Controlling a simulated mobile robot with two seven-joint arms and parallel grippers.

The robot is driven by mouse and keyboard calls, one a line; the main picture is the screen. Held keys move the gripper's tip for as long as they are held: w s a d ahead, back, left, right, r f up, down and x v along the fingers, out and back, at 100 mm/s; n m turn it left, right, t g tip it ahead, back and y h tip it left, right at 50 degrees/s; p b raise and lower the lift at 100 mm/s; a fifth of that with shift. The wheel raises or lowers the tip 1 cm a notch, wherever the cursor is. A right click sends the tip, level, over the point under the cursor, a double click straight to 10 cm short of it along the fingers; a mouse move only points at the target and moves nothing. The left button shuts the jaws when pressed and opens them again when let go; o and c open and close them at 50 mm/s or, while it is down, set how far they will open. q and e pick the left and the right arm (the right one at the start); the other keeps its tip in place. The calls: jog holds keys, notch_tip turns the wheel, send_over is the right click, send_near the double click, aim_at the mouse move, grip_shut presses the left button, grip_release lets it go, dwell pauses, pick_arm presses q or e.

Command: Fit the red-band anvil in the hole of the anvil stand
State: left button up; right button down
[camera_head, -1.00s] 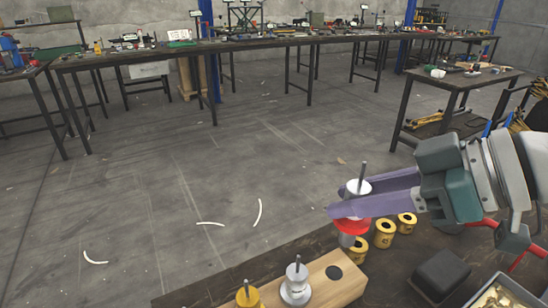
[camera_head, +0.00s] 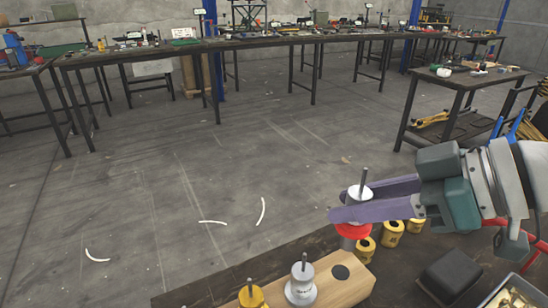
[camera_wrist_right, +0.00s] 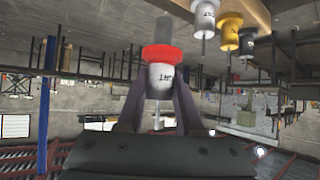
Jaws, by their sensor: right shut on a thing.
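The red-band anvil (camera_head: 352,231) is held upright between the purple fingers of my right gripper (camera_head: 348,206). It has a white body with a thin pin on top, a red ring and a grey shank below. In the right wrist view the anvil (camera_wrist_right: 162,53) appears upside down between the fingers. The wooden anvil stand (camera_head: 332,291) is at the bottom of the head view. Its dark open hole (camera_head: 340,272) is just below and left of the shank; the shank looks clear of it. My left gripper is not in view.
A silver anvil (camera_head: 300,286) and a yellow anvil (camera_head: 250,297) stand in the wooden stand, left of the hole. Several yellow cups (camera_head: 392,234) are behind and right of the hole. A black block (camera_head: 445,272) and a tray of brass pieces (camera_head: 497,299) lie at right.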

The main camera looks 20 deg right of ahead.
aim_at(351, 231)
jog(key=shift+f+b, duration=1.75)
jog(key=shift+f, duration=0.65)
jog(key=shift+f+b, duration=1.75)
jog(key=shift+f, duration=0.4)
jog(key=shift+c, duration=2.4)
grip_release()
jog(key=shift+f, duration=0.1)
jog(key=p+v, duration=0.7)
jog(key=v, duration=0.3)
